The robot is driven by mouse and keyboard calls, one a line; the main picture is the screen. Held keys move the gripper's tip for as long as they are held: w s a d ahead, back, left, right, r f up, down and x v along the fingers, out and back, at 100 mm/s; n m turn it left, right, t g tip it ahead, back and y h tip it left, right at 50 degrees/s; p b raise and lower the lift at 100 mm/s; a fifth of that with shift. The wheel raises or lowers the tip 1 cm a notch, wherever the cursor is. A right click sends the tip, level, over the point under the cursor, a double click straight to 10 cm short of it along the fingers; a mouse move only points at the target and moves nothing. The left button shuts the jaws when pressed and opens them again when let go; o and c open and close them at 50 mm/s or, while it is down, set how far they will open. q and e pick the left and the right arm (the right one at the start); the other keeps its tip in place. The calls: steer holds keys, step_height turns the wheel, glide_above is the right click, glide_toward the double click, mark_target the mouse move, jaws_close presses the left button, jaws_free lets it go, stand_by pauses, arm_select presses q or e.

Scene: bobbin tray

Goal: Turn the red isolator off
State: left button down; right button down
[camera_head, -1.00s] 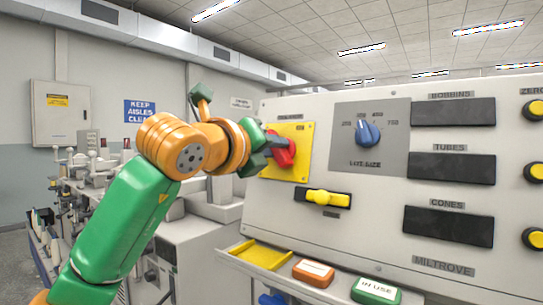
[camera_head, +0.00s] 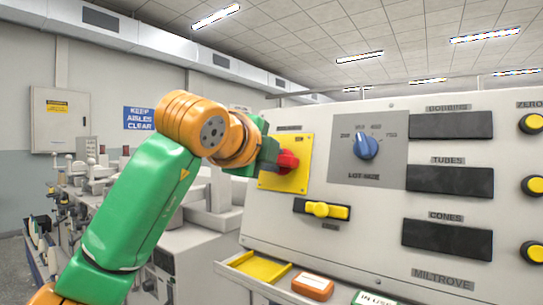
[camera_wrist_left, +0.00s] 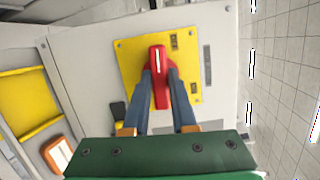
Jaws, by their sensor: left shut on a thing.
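The red isolator (camera_head: 288,161) is a red rotary handle on a yellow plate (camera_head: 303,150) at the left of the sloping control panel. In the left wrist view the red handle (camera_wrist_left: 158,62) stands out from the yellow plate (camera_wrist_left: 130,50), with a white line along its edge. My left gripper (camera_head: 276,160) comes in from the left, at the handle. In the left wrist view its two blue-grey fingers (camera_wrist_left: 160,85) lie on either side of the handle and are shut on it. My right gripper is not in view.
Right of the isolator is a blue LOT SIZE knob (camera_head: 365,146). Below is a yellow slide switch (camera_head: 327,210). A shelf below holds a yellow tray (camera_head: 262,268), an orange tag (camera_head: 312,286) and a green IN USE tag (camera_head: 374,299). Machinery stands behind my left arm.

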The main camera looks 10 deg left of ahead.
arm_select(q)
steer(key=shift+r+n, duration=0.1)
steer(key=shift+n, duration=0.5)
steer(key=c, duration=1)
jaws_free()
steer(key=shift+o, duration=1.4)
steer(key=shift+w+d, duration=0.1)
steer(key=shift+w, duration=0.05)
steer(key=b+v, duration=0.2)
steer(key=v, duration=0.5)
